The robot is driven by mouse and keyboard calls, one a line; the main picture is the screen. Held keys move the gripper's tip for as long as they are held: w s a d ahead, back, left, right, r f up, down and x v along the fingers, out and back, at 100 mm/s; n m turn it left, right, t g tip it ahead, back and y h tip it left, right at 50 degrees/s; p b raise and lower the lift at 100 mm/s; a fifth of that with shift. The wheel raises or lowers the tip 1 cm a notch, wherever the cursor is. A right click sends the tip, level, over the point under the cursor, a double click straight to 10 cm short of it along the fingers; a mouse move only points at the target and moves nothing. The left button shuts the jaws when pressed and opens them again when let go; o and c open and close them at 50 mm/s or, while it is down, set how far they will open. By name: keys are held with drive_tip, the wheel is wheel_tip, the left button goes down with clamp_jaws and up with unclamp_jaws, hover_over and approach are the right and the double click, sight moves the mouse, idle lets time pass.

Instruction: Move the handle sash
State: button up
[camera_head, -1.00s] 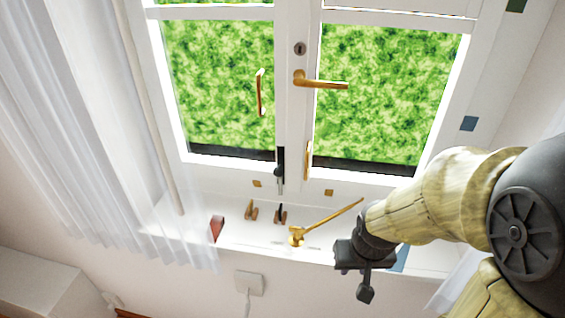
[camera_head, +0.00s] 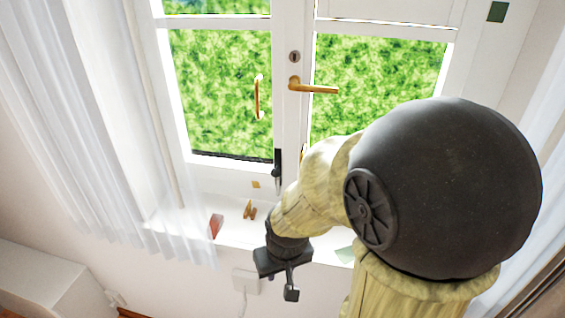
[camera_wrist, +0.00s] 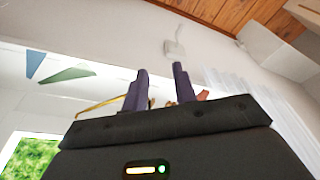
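The right window sash, with a white frame (camera_head: 385,27), carries a brass lever handle (camera_head: 313,87) that lies horizontal, pointing right. Beside it, the left sash (camera_head: 220,177) has an upright brass pull (camera_head: 258,97). Both sashes look shut. My arm covers the lower part of the right sash. My gripper (camera_head: 291,291) is low in front of the sill, below the lever handle and apart from it. In the wrist view, its two dark fingers (camera_wrist: 160,68) stand apart with nothing between them.
The white sill (camera_head: 185,222) holds a red wedge (camera_head: 216,225) and a small wooden piece (camera_head: 250,210). A brass rod (camera_wrist: 100,106) shows in the wrist view. A white curtain (camera_head: 85,130) hangs at the left. A wall box (camera_head: 246,281) is below the sill.

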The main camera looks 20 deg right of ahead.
drive_tip(key=shift+a, duration=0.2)
drive_tip(key=w+a+m+t+h+b, duration=0.1)
drive_tip(key=w+m+t+h+b, duration=0.2)
drive_tip(key=w+t, duration=0.85)
drive_tip(key=w+d+r+m+g+h+b, duration=0.1)
drive_tip(key=w+d+r+m+h+b, duration=0.1)
drive_tip(key=d+r+m+h, duration=0.4)
drive_tip(key=w+r+h, duration=0.1)
drive_tip(key=h, duration=0.2)
drive_tip(key=shift+h, duration=0.4)
